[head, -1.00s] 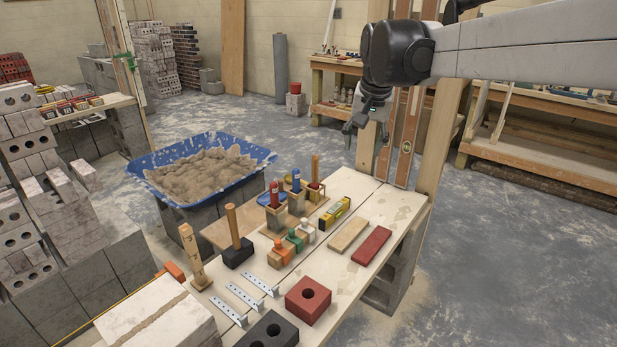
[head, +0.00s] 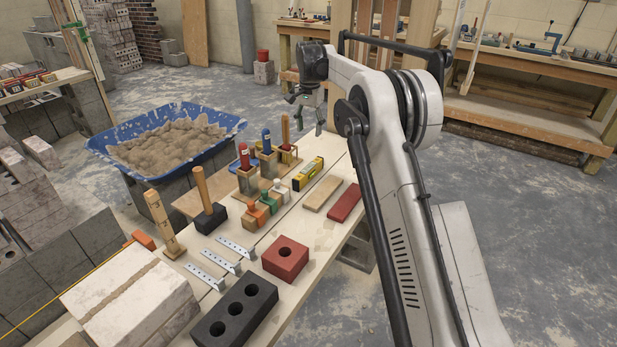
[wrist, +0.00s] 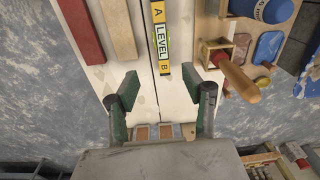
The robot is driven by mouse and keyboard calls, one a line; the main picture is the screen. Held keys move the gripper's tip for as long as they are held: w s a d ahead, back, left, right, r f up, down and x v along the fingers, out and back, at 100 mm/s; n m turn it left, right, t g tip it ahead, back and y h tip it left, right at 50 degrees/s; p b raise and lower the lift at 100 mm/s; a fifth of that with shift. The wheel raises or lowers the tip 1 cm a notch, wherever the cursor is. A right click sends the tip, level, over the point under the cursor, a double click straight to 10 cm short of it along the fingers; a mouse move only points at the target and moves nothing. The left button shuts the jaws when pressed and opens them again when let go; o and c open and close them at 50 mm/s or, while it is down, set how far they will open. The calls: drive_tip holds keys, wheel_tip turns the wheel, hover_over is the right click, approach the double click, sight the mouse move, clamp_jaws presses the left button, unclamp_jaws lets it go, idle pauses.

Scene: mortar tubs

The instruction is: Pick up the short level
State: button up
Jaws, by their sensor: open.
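The short level (head: 309,173) is a small yellow bar with black parts, lying on the pale plank table (head: 318,232) in the head view. In the wrist view the level (wrist: 161,38) shows "A LEVEL B" lettering and lies ahead of the finger gap, running away from me. My gripper (wrist: 160,95) is open and empty, its green-padded fingers spread over the planks. In the head view my gripper (head: 311,110) hangs above the far end of the table, beyond the level and apart from it.
A wooden strip (head: 323,194) and a red strip (head: 344,202) lie right of the level. Wooden holders with upright handled tools (head: 267,150) stand to its left. Bricks (head: 286,259) and metal brackets lie nearer. A blue mortar tub (head: 165,139) stands left of the table.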

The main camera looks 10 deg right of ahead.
hover_over(309, 168)
wheel_tip(309, 168, down, 5)
drive_tip(key=shift+m, duration=0.3)
drive_tip(key=f+b, duration=0.1)
drive_tip(key=f, duration=0.4)
drive_tip(key=f+b, duration=0.1)
drive_tip(key=f, duration=0.2)
drive_tip(key=shift+w+f+b, duration=0.2)
drive_tip(key=shift+w+b, duration=0.1)
drive_tip(key=shift+w, duration=0.05)
drive_tip(key=shift+s+f+b, duration=0.15)
drive_tip(key=shift+f+b, duration=0.45)
drive_tip(key=shift+f, duration=0.75)
drive_tip(key=shift+s+f+b, duration=0.1)
drive_tip(key=shift+f+b, duration=0.45)
drive_tip(key=shift+f, duration=0.8)
clamp_jaws()
